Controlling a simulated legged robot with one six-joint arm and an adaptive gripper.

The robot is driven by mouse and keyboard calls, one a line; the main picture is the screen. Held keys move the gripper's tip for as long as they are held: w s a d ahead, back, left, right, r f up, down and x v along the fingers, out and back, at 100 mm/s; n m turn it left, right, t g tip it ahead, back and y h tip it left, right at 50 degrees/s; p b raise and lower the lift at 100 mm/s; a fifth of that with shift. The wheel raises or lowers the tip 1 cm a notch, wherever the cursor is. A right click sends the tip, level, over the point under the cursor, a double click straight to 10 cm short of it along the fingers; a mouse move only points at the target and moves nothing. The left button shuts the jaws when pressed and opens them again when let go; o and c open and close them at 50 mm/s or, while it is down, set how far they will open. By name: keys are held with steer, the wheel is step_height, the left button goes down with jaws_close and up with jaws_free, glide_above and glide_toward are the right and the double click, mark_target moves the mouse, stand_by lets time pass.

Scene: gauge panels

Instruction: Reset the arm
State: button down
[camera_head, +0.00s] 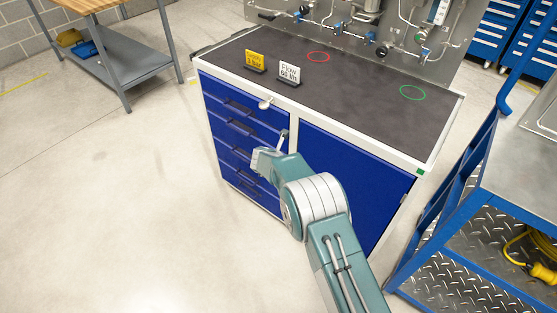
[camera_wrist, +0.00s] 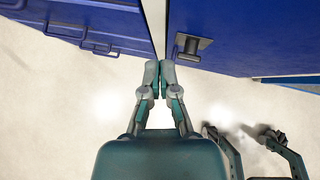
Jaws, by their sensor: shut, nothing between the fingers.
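My gripper (camera_wrist: 160,72) shows in the wrist view with its two fingers together and nothing between them. Its tips point toward the pale upright between the cabinet's drawers and its door. I cannot tell whether they touch it. My teal and white arm (camera_head: 315,205) is bent in front of the blue cabinet (camera_head: 345,165) in the head view, covering part of the drawers and door. The gripper's fingers are not clear there.
Two signs, yellow (camera_head: 255,61) and white (camera_head: 289,74), stand on the dark cabinet top, near a red ring (camera_head: 318,56) and a green ring (camera_head: 412,93). A blue-framed cart (camera_head: 470,215) stands close at right. Open floor (camera_head: 110,200) lies at left.

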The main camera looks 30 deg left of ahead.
steer(key=v, duration=0.3)
steer(key=shift+s+r, duration=0.1)
steer(key=shift+r, duration=0.1)
